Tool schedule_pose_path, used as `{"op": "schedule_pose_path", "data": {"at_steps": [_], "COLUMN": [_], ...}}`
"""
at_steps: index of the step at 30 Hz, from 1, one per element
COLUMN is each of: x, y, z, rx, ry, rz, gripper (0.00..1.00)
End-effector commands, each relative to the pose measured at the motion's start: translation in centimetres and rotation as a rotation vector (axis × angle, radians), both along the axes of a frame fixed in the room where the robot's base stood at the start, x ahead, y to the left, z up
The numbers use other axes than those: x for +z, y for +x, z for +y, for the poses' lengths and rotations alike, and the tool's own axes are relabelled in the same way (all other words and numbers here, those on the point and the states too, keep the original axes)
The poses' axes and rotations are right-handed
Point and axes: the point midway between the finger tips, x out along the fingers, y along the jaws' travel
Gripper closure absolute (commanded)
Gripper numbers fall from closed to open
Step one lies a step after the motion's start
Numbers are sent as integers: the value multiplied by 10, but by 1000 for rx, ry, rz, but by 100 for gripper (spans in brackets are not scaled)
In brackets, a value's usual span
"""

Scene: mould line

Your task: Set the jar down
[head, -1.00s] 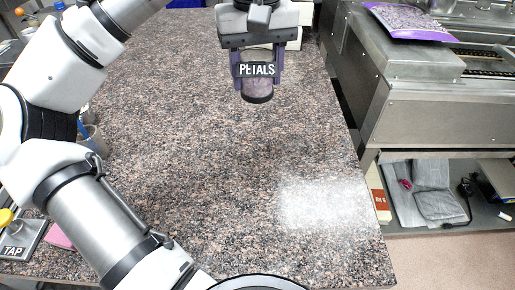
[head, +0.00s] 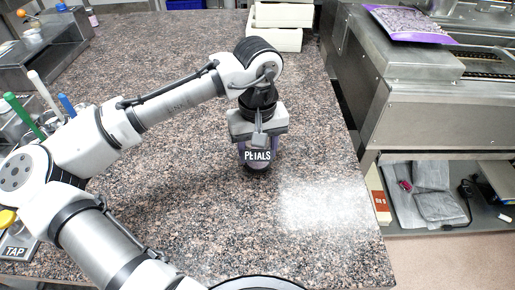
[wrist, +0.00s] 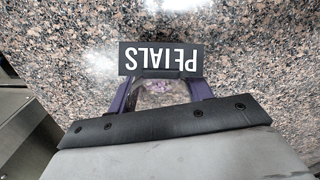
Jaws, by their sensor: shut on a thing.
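The jar (head: 257,165) has a black label reading PETALS and a dark base. My gripper (head: 258,152) is shut on it from above, with a purple finger on each side. The jar is upright, low over the speckled granite counter (head: 200,215); I cannot tell whether its base touches the stone. In the wrist view the jar's label (wrist: 161,59) shows upside down, and purple petals show through the clear jar between the fingers (wrist: 162,93).
White boxes (head: 275,30) stand at the back. A TAP-labelled plate (head: 17,252) is at the left edge. A steel machine (head: 420,100) stands beyond the counter's right edge. Bare counter surrounds the jar.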

Motion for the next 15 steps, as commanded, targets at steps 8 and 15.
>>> {"op": "schedule_pose_path", "data": {"at_steps": [8,15], "x": [-5,-8], "y": [0,0], "z": [0,0], "rx": [0,0], "ry": [-1,-1], "rz": [-1,-1], "gripper": [75,42]}}
